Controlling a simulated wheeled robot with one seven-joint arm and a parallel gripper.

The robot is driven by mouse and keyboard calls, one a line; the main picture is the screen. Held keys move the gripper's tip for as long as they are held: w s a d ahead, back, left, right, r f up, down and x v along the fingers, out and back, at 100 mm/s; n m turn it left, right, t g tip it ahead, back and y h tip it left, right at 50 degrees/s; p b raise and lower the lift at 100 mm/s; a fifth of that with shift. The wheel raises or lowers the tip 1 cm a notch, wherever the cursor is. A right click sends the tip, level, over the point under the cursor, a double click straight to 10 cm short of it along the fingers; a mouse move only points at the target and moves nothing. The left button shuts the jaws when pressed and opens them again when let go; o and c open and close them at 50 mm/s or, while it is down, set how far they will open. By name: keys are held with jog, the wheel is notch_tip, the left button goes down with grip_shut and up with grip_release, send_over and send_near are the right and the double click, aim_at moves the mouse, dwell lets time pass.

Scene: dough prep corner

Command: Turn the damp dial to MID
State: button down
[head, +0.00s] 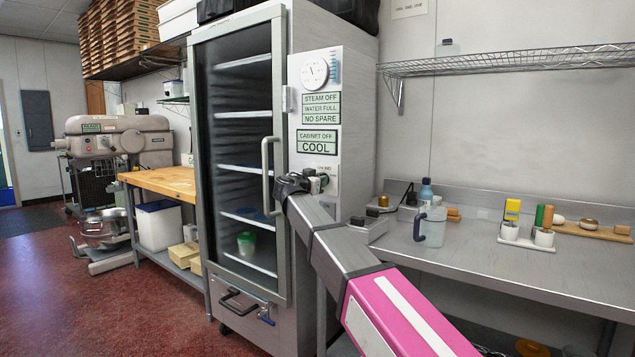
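The tall metal cabinet (358,110) has a grey control panel (341,120) right of its glass door. My gripper (317,184) is at the lower part of this panel, just right of the door handle (268,175). A small line of print (326,168) shows on the panel just above my gripper, too small to read. I cannot make out the damp dial; my gripper and wrist cover that part of the panel. The fingers are too small and dark to tell whether they are open, shut or touching anything.
A round white gauge (314,70) sits high on the panel, above labels (320,108) reading STEAM OFF, WATER FULL, NO SPARE, CABINET OFF, COOL. A steel counter (480,255) with a clear jug (431,222) stands at right. Red floor (120,300) is open at left.

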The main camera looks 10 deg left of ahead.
jog(key=shift+m, duration=1)
jog(key=shift+m, duration=0.9)
jog(key=c, duration=1)
grip_release()
jog(key=shift+o, duration=0.2)
jog(key=shift+s, duration=0.1)
jog(key=v, duration=0.6)
